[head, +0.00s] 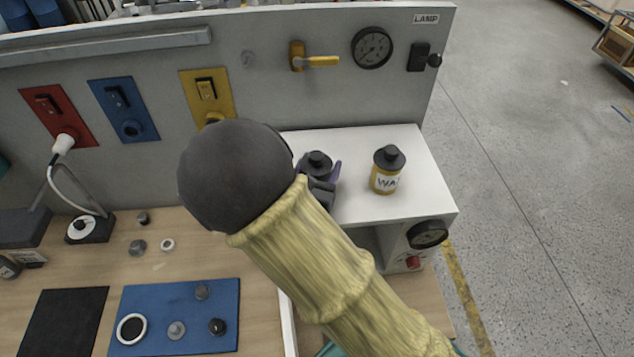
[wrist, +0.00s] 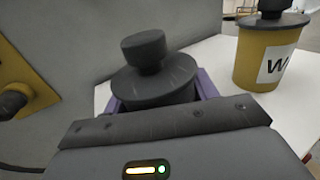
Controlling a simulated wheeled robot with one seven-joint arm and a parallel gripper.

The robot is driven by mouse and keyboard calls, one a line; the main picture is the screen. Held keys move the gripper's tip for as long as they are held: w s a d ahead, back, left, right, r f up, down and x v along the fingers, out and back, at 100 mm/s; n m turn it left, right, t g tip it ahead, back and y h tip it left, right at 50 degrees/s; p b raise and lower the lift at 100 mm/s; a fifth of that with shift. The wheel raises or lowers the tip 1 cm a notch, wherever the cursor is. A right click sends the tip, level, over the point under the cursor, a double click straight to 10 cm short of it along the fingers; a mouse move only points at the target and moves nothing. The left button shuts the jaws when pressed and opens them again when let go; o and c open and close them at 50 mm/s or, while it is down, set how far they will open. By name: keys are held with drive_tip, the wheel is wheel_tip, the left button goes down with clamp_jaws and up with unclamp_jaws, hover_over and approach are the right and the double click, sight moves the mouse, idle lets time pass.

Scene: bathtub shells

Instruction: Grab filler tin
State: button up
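A tin with a dark lid and knob (head: 318,163) stands on the white shelf, behind my gripper; its body and any label are hidden, so I cannot read whether it is filler. The lid (wrist: 155,80) fills the middle of the wrist view. My gripper (head: 321,176) is at this tin, with purple fingers on either side of it. The fingers look spread, just outside the lid's edges; contact with the body is hidden. In the wrist view my gripper (wrist: 161,94) spans the lid from left to right.
A yellow tin (head: 384,181) labelled WAX stands close by on the right. The white shelf (head: 400,145) has free room around it. The grey back panel (head: 270,90) rises just behind, with a yellow switch plate (head: 207,92). My arm covers part of the bench.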

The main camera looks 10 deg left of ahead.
clamp_jaws()
drive_tip(key=shift+s+r, duration=0.1)
drive_tip(key=shift+r, duration=0.05)
drive_tip(key=shift+r+b, duration=1.2)
drive_tip(key=shift+r, duration=3.7)
